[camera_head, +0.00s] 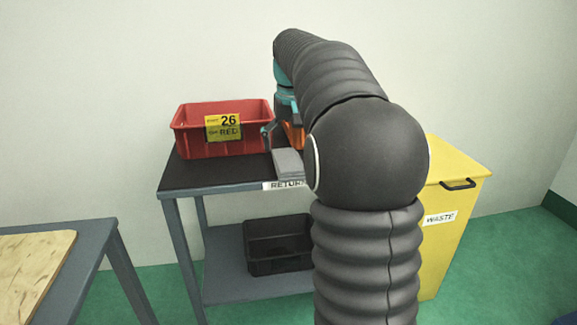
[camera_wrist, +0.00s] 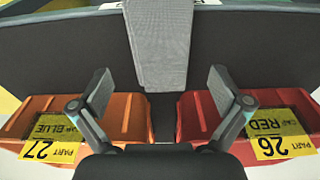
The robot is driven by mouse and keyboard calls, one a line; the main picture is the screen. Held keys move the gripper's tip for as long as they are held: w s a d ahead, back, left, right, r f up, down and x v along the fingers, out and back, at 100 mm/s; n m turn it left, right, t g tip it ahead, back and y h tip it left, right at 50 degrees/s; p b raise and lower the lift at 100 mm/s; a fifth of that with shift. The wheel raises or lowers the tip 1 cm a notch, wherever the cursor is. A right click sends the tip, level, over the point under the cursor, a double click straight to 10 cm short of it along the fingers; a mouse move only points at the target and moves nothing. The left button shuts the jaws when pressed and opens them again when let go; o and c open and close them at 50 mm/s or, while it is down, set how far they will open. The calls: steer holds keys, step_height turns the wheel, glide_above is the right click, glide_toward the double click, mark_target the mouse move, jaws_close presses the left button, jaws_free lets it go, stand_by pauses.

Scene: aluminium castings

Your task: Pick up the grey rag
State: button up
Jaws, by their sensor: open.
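The grey rag (camera_wrist: 160,45) lies as a folded strip on the dark tabletop (camera_wrist: 70,50) in the wrist view, its far end reaching the table edge. In the head view the rag (camera_head: 288,164) shows at the front edge beside my arm, which hides part of it. My gripper (camera_wrist: 160,92) is open. Its fingers stand on either side of the rag's near end in the wrist view, with nothing held between them. I cannot tell its height above the rag. In the head view it is mostly hidden behind my arm.
A red bin (camera_head: 195,145) labelled 26 stands on the table; it also shows in the wrist view (camera_wrist: 195,118), opposite an orange bin (camera_wrist: 130,115) labelled 27. A black crate (camera_head: 275,260) sits on the lower shelf. A yellow waste bin (camera_head: 450,200) stands right.

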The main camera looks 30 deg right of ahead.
mark_target(289, 159)
step_height(289, 159, down, 4)
steer(key=shift+w+f+b, duration=0.1)
steer(key=shift+w+b, duration=0.05)
steer(key=shift+b, duration=0.15)
steer(key=shift+c, duration=0.3)
steer(key=c, duration=1.2)
steer(key=shift+o, duration=0.2)
step_height(289, 159, up, 10)
steer(key=p, duration=0.2)
steer(key=o, duration=0.5)
steer(key=c, duration=0.4)
